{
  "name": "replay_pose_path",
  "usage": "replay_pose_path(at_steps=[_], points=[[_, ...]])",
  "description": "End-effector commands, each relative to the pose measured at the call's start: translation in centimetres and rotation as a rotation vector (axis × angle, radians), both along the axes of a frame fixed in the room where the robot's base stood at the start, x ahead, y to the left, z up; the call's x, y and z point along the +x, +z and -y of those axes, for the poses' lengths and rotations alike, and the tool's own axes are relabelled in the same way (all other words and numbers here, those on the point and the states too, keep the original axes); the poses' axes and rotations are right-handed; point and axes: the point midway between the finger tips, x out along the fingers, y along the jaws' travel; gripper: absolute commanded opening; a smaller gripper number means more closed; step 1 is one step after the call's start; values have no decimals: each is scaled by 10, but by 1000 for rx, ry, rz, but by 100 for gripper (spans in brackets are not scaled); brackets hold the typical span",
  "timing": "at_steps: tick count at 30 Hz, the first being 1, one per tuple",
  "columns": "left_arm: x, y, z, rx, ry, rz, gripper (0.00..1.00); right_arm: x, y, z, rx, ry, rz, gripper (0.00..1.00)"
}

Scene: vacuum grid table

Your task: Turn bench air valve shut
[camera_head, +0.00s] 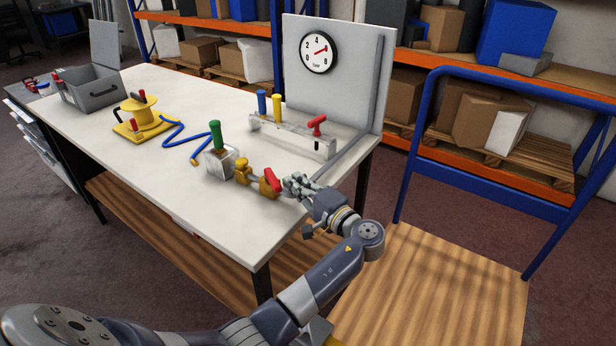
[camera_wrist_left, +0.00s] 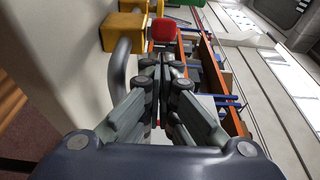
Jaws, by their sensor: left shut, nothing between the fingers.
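The bench air valve (camera_head: 258,183) has a yellow body and stands near the front right edge of the white table. Its red handle (camera_head: 272,180) leans at its right end. In the wrist view, the yellow body (camera_wrist_left: 122,31) is at the top left and the red handle (camera_wrist_left: 164,29) is just beyond the fingertips. My left gripper (camera_head: 287,183) is right beside the handle, on its right. Its fingers (camera_wrist_left: 161,68) are together and empty. I cannot tell whether they touch the handle. My right gripper is out of view.
A grey block with a green handle (camera_head: 215,137) stands left of the valve. A grey pipe (camera_head: 345,157) runs behind my gripper to the gauge panel (camera_head: 340,85). A rack with coloured handles (camera_head: 290,133) stands farther back. A blue-railed cart (camera_head: 440,270) is at the right.

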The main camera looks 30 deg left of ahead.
Motion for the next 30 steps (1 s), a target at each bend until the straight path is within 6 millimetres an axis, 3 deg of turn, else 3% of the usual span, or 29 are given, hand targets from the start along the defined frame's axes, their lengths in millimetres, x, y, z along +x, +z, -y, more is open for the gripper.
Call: replay_pose_path(at_steps=[30], points=[[-12,1,-3,1,-84,0,0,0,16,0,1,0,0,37]])
